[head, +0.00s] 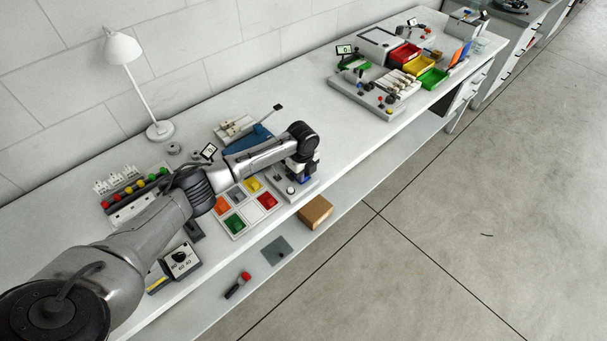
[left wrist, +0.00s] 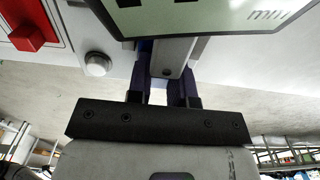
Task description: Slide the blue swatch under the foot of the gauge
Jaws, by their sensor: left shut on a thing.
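My left gripper (head: 300,173) is at the gauge (head: 287,191), near the table's front edge. It is shut on what appears to be the blue swatch (head: 306,180), of which only a little blue shows. In the left wrist view the fingers (left wrist: 162,92) are below the gauge's display (left wrist: 205,18), close to a grey part of the gauge (left wrist: 172,60). Whether the swatch lies under the foot is hidden. The tray (head: 239,238) beside the gauge holds orange, yellow, green and red swatches. My right gripper is out of view.
A cardboard-coloured box (head: 315,212) is on the lower shelf (head: 221,310). A lamp (head: 160,130) stands at the back. The bench is clear between the gauge and the far equipment.

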